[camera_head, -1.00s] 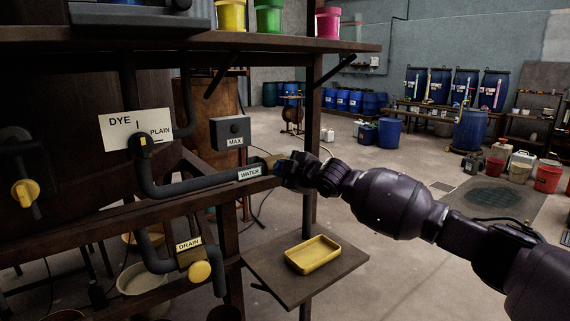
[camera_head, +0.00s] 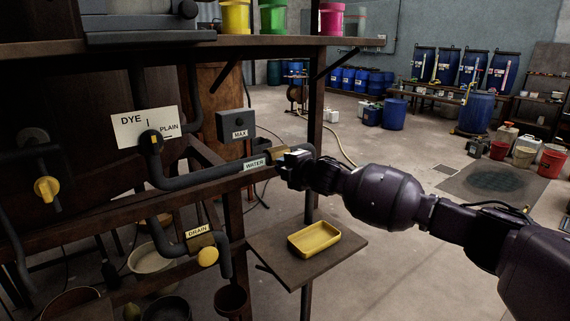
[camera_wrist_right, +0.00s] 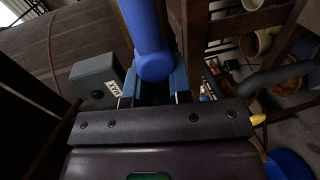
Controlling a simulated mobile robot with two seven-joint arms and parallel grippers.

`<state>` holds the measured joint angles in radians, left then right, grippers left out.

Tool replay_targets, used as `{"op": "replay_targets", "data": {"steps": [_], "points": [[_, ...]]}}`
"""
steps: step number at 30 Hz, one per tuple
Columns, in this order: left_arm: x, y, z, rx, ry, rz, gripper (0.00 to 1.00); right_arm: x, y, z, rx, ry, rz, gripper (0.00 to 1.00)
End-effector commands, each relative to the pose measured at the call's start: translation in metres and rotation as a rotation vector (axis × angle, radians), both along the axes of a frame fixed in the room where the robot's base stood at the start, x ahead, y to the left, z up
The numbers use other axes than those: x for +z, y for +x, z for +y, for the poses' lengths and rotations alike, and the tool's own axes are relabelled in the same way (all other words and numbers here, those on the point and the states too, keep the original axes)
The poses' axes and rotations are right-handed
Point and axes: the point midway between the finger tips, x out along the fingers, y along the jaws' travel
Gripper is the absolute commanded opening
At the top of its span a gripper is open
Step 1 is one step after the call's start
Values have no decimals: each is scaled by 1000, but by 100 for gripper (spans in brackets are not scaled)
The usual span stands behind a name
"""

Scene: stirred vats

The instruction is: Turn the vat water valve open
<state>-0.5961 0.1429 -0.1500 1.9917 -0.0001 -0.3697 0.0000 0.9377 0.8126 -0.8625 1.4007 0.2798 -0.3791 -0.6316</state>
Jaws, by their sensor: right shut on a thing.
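The pipe with the WATER label (camera_head: 255,163) runs along the vat stand, with a brass-coloured valve body (camera_head: 273,156) just right of the label. My right gripper (camera_head: 287,158) is at the pipe's end beside this valve. In the right wrist view a blue, round-ended handle (camera_wrist_right: 148,30) lies between the fingers of my right gripper (camera_wrist_right: 154,82), which is shut on it. In the head view the handle is hidden by the gripper. My left gripper is not in view.
A grey MAX box (camera_head: 237,125) sits above the pipe. The DYE/PLAIN plate (camera_head: 145,127) and a yellow DRAIN valve knob (camera_head: 208,256) are to the left. A yellow tray (camera_head: 314,239) stands on a low shelf (camera_head: 262,248) below my arm. Open floor lies to the right.

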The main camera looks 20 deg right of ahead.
Motion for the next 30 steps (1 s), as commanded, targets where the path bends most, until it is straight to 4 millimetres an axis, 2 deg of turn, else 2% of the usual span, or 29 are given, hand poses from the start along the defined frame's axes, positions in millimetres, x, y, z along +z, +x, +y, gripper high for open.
{"op": "replay_targets", "data": {"steps": [12, 13, 18, 30], "points": [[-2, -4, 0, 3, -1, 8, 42, -2, 0, 0, 0, -12, -1, 0], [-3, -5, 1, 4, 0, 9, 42, -2, 0, 0, 0, -12, -1, 22], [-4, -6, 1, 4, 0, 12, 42, -2, 0, 0, 0, -10, -2, 45], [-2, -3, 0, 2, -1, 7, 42, 0, -5, -3, -1, -7, -2, 45]]}}
